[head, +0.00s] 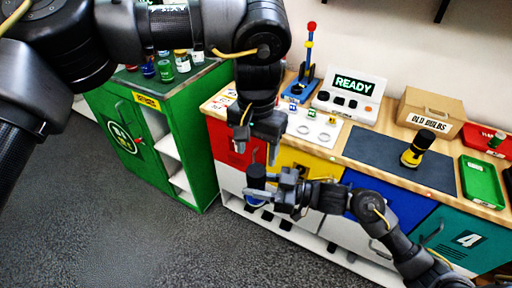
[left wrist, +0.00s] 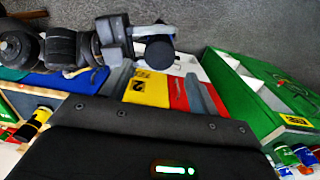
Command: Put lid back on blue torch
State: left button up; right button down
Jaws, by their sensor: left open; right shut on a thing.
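My right gripper (head: 278,190) is shut on a torch (head: 256,173) in front of the counter. Its black round end faces up, and a little blue shows below the fingers. In the left wrist view the torch's round black end (left wrist: 159,50) shows beside my right gripper (left wrist: 125,38). My left gripper (head: 259,152) is open and empty, just above the torch's black end; its two fingers (left wrist: 157,92) frame the space near it. I cannot tell whether the black end is a lid or part of the body. No separate loose lid is clearly visible.
On the counter, a yellow torch with a black top (head: 413,154) stands on a dark mat (head: 372,150). A green tray (head: 482,182), cardboard box (head: 431,108), READY panel (head: 350,97) and white board with rings (head: 309,131) are nearby. A green cabinet (head: 125,135) with small jars stands left.

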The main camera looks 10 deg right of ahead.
aim_at(256, 170)
pick_arm(q)
jog(key=shift+f, duration=3.95)
